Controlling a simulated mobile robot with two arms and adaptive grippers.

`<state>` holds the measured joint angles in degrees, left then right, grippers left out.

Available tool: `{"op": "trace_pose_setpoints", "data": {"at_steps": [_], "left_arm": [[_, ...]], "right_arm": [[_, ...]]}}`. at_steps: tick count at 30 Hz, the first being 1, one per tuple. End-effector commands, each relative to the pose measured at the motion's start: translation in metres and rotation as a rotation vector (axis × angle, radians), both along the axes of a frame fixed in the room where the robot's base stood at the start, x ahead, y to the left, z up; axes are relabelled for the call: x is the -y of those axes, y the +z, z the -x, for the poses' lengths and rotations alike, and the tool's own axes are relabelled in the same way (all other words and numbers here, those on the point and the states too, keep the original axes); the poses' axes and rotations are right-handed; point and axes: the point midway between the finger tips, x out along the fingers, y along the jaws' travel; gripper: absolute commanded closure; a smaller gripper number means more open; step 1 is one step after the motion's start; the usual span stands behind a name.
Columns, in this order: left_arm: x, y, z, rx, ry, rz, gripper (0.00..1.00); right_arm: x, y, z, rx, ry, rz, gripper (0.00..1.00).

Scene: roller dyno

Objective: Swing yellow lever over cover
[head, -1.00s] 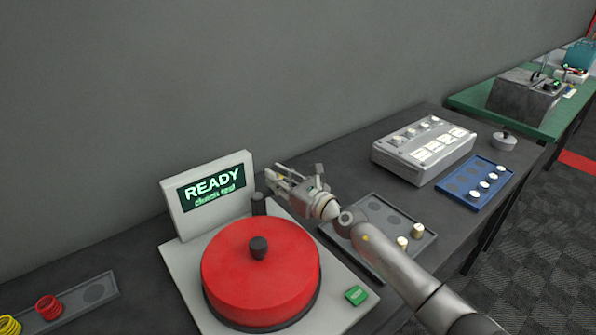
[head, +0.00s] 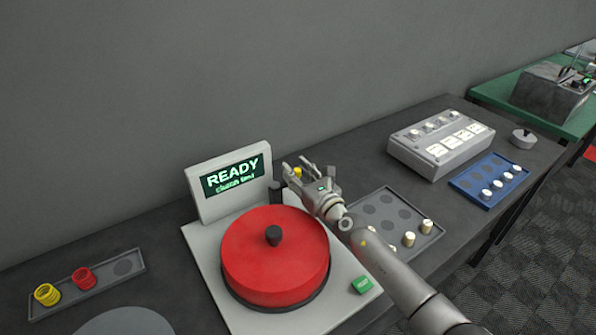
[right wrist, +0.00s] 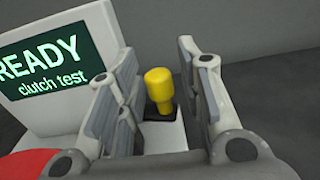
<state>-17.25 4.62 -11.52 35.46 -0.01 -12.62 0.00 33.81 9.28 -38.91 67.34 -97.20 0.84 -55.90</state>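The yellow lever (right wrist: 159,88) has an upright knob between the two fingers of my right gripper (right wrist: 160,95) in the right wrist view. Gaps show on both sides of the knob, so the gripper is open around it. In the head view my right gripper (head: 298,168) is behind and right of the red round cover (head: 255,262), and a bit of the yellow lever (head: 298,172) shows between its fingers. The cover has a dark knob (head: 273,235) on top and sits on a light grey base (head: 222,312). My left gripper is not in view.
A screen (head: 232,181) reading READY, clutch test, stands behind the cover, close left of my right gripper. A green button (head: 361,285) is at front right. A grey tray (head: 374,198) lies right.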

Motion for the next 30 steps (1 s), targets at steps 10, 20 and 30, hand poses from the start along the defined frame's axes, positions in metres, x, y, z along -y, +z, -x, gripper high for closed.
{"op": "trace_pose_setpoints", "data": {"at_steps": [10,20,30], "left_arm": [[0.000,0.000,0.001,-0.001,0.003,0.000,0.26],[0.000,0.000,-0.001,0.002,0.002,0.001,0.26],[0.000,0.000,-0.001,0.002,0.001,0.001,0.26]], "right_arm": [[-0.001,0.002,0.000,0.001,0.001,-0.003,0.59],[-0.002,0.005,0.011,0.002,0.011,-0.015,0.59],[0.022,0.000,0.037,0.000,0.000,-0.001,0.59]]}}
